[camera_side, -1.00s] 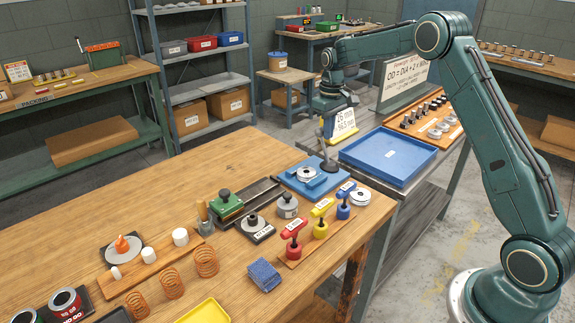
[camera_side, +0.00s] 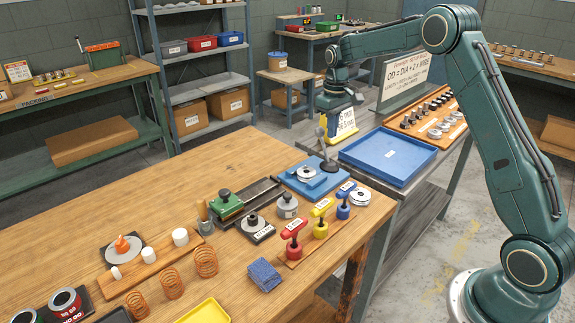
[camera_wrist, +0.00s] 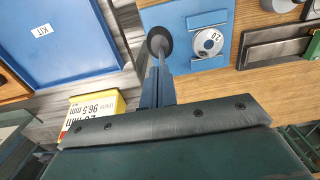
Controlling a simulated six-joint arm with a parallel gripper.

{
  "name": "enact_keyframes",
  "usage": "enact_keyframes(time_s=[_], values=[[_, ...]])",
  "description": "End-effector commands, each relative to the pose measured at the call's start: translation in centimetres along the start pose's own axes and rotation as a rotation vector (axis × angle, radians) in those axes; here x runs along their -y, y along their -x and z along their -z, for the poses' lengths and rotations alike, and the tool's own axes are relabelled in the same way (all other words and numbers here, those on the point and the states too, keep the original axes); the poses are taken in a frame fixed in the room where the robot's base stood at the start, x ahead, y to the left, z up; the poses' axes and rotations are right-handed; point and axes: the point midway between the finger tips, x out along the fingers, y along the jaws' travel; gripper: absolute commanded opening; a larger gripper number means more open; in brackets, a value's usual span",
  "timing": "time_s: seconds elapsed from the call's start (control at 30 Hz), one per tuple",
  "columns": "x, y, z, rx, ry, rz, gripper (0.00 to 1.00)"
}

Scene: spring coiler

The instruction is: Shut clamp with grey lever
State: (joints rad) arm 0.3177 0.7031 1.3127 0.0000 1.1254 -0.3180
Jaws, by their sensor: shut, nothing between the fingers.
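My gripper (camera_side: 332,130) is shut and empty, pointing down near the blue plate (camera_side: 312,187). Its closed fingers show in the wrist view (camera_wrist: 158,76). A silver disc marked 2.0 (camera_side: 307,173) sits on the plate between two blue blocks; it also shows in the wrist view (camera_wrist: 208,42). At the plate's edge a dark round base (camera_side: 328,166) carries a thin grey upright piece (camera_side: 321,145), which looks like the grey lever. In the wrist view the dark round part (camera_wrist: 152,38) is just beyond my fingertips. I cannot tell whether they touch the lever; the clamp's jaw is not clear.
A blue KIT tray (camera_side: 388,155) lies right of the plate. A yellow-based sign (camera_side: 345,124) stands close behind my gripper. A green-handled tool on a dark rail (camera_side: 228,203) and red, yellow and blue handled tools (camera_side: 320,228) stand nearby. The table's left middle is clear.

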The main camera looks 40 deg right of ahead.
Motion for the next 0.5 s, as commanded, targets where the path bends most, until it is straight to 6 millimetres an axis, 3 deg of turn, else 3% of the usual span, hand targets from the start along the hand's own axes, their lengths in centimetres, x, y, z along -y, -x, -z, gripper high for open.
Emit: enact_keyframes(time_s=[0.5], values=[[0.0, 3.7, 0.0, -0.002, 0.000, -0.001, 0.00]])
